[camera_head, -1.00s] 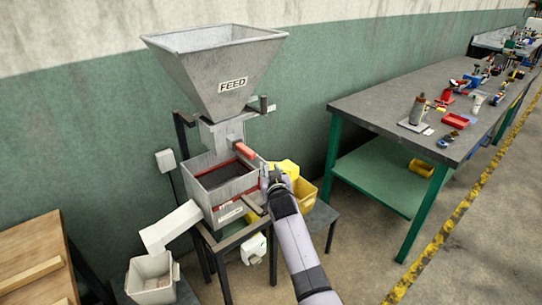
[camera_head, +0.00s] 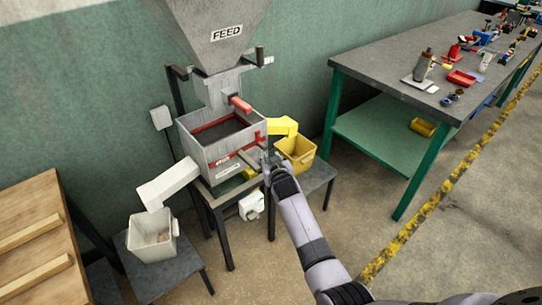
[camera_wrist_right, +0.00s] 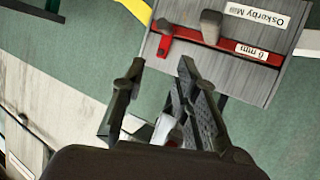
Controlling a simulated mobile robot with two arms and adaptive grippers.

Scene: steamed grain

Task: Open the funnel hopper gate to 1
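The grey funnel hopper (camera_head: 212,55) labelled FEED stands at the wall, its top cut off in the head view. A red handle (camera_head: 240,104) sticks out at its narrow outlet. Below it is a grey box (camera_head: 224,150) with red strips. My right gripper (camera_head: 271,160) is at the box's front right corner, lower than the red handle and apart from it. In the right wrist view, its two fingers (camera_wrist_right: 160,66) are spread with nothing between them, and a red bar with a grey knob (camera_wrist_right: 209,27) shows on the box beyond. My left gripper is not in view.
A white chute (camera_head: 168,184) leads to a white bin (camera_head: 152,236) at left. A yellow chute (camera_head: 283,126) and yellow bin (camera_head: 297,152) stand right of the box, close to my right gripper. A workbench (camera_head: 400,62) is at right. Floor is clear in front.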

